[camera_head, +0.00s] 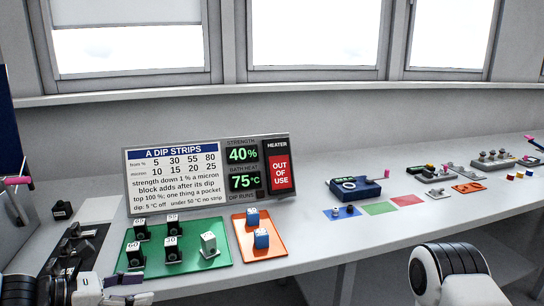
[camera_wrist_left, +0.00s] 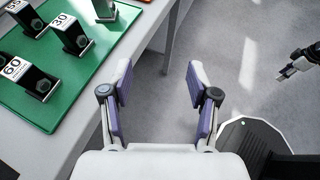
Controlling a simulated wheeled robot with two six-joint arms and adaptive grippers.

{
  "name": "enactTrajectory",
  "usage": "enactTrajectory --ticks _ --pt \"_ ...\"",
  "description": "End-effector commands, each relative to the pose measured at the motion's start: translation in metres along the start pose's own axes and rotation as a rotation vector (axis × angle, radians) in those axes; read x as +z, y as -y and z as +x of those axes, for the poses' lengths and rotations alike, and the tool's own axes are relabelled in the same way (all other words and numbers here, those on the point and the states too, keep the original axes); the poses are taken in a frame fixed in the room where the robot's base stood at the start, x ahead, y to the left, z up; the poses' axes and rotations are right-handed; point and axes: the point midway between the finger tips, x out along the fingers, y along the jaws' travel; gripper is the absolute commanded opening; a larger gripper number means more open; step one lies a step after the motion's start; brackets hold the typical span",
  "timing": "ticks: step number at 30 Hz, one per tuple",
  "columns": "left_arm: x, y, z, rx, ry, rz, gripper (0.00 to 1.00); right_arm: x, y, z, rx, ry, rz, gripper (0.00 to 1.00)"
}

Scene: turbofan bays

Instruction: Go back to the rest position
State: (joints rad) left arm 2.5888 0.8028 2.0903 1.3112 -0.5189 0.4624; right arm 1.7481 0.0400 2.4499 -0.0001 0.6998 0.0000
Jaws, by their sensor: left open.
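My left gripper (camera_wrist_left: 160,82) is open and empty in the left wrist view, its two grey-violet fingers apart over bare floor just off the bench edge. In the head view the left gripper (camera_head: 122,290) is at the lower left, by the front edge of the green tray (camera_head: 195,257). My right arm shows at the lower right of the head view, its gripper out of that frame. A dark jointed part (camera_wrist_left: 300,65) at the right edge of the left wrist view looks like my right gripper; its jaws are too small to read.
Several numbered black blocks stand on the green tray. An orange tray (camera_head: 275,247) holds two blue blocks. A sign board (camera_head: 175,178) stands behind them. A blue device (camera_head: 357,187) and coloured mats lie further right. The floor (camera_wrist_left: 235,50) beside the bench is clear.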

Motion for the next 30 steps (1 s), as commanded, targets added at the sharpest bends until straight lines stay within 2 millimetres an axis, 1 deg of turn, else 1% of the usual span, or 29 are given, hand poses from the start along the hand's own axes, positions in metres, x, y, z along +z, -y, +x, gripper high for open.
enactTrajectory --ticks 1,5,7,11,14,17,19,20,21,23,24,26,27,28,29,30 --pt "-0.011 0.003 0.004 -0.011 -0.023 -0.014 0.60 -0.001 0.000 -0.002 0.000 -0.001 0.000 0.40" --pt "-0.036 0.013 0.015 -0.043 -0.087 -0.033 0.60 -0.001 0.000 -0.003 0.000 -0.003 0.000 0.40" --pt "-0.051 0.021 0.022 -0.066 -0.127 -0.043 0.60 -0.001 0.000 -0.004 0.000 -0.003 0.000 0.40" --pt "-0.084 0.045 0.034 -0.130 -0.214 -0.054 0.60 -0.001 0.000 -0.005 0.000 -0.003 0.000 0.40" --pt "-0.113 0.070 0.040 -0.202 -0.297 -0.046 0.60 -0.001 0.000 -0.007 0.000 -0.002 0.000 0.40" --pt "-0.150 0.102 0.042 -0.294 -0.408 -0.017 0.60 -0.001 0.000 -0.008 0.000 -0.002 0.000 0.40" --pt "-0.180 0.129 0.039 -0.378 -0.503 0.023 0.60 -0.001 0.000 -0.009 0.000 -0.002 0.000 0.40" --pt "-0.196 0.143 0.036 -0.424 -0.551 0.049 0.60 -0.001 0.000 -0.010 0.000 -0.002 0.000 0.40" --pt "-0.218 0.162 0.029 -0.492 -0.619 0.094 0.60 -0.001 0.000 -0.011 0.000 -0.002 0.000 0.40" --pt "-0.252 0.192 0.013 -0.616 -0.726 0.189 0.60 -0.001 0.000 -0.012 0.000 -0.002 0.000 0.40" --pt "-0.275 0.212 0.000 -0.712 -0.794 0.270 0.60 -0.001 0.000 -0.013 0.000 -0.002 0.000 0.40" --pt "-0.305 0.237 -0.024 -0.866 -0.879 0.424 0.60 -0.001 0.000 -0.015 0.000 -0.002 0.000 0.40" --pt "-0.324 0.251 -0.042 -0.981 -0.920 0.555 0.60 -0.001 0.000 -0.016 0.000 -0.002 0.000 0.40" --pt "-0.338 0.261 -0.055 -1.080 -0.938 0.680 0.60 -0.001 0.000 -0.017 0.000 -0.002 0.000 0.40" --pt "-0.349 0.268 -0.066 -1.174 -0.936 0.819 0.60 -0.001 0.000 -0.017 0.000 -0.002 0.000 0.40" --pt "-0.359 0.271 -0.072 -1.269 -0.910 1.008 0.60 -0.001 0.000 -0.018 0.000 -0.002 0.000 0.40"
